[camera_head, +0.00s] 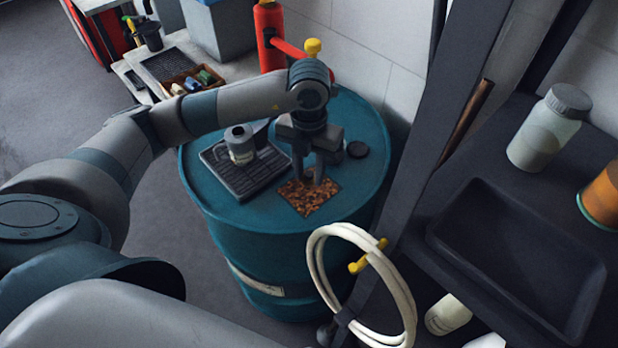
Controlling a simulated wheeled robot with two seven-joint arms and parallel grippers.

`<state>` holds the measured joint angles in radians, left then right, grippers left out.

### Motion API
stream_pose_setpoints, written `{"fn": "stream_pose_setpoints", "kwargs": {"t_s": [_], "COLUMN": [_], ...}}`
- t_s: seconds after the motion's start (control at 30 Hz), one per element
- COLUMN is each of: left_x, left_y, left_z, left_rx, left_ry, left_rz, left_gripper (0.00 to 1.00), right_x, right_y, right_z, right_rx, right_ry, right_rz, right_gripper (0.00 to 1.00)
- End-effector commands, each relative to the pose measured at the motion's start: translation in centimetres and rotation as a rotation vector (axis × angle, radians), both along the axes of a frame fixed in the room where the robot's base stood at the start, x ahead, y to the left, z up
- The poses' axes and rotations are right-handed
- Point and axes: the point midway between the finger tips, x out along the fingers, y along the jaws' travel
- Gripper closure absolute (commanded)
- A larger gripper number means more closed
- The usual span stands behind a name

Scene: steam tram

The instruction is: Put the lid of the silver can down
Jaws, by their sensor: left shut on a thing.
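My left gripper (309,181) points down over the blue drum top (225,207), at the brown speckled mat (307,197). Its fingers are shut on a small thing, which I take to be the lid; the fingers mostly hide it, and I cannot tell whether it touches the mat. The silver can (241,152) stands upright on a dark ribbed tray (238,180), left of the gripper, with a dark round spot on top. My right gripper is not in view.
A red post with a red arm (268,40) stands behind. A dark upright post and a coiled white hose (318,262) are close on the right. The drum's front edge is clear.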

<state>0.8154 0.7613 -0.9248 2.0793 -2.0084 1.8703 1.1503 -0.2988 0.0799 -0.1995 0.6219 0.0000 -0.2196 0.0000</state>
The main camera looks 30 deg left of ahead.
Motion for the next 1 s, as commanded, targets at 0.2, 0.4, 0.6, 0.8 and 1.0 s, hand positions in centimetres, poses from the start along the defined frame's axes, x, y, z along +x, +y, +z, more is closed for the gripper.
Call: {"fn": "stream_pose_setpoints", "kwargs": {"t_s": [0.2,0.4,0.6,0.8,1.0], "left_x": [-0.1,-0.1,0.0,0.0,0.0], "left_y": [0.0,0.0,0.0,0.0,0.0], "left_z": [-2.4,-3.4,-3.4,-3.6,-3.6], "left_rx": [0.001,0.000,-0.001,-0.001,0.000], "left_ry": [0.004,0.001,0.001,0.001,0.001], "left_rz": [0.001,0.000,-0.001,-0.001,-0.001], "left_gripper": [0.91,0.91,0.91,0.53,0.51], "right_x": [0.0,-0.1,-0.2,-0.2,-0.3], "right_y": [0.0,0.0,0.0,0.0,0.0], "right_z": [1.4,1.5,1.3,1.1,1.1], "right_rx": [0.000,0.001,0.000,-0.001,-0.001], "right_ry": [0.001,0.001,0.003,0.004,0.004], "right_rz": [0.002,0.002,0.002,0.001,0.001], "right_gripper": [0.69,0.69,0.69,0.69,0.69]}}
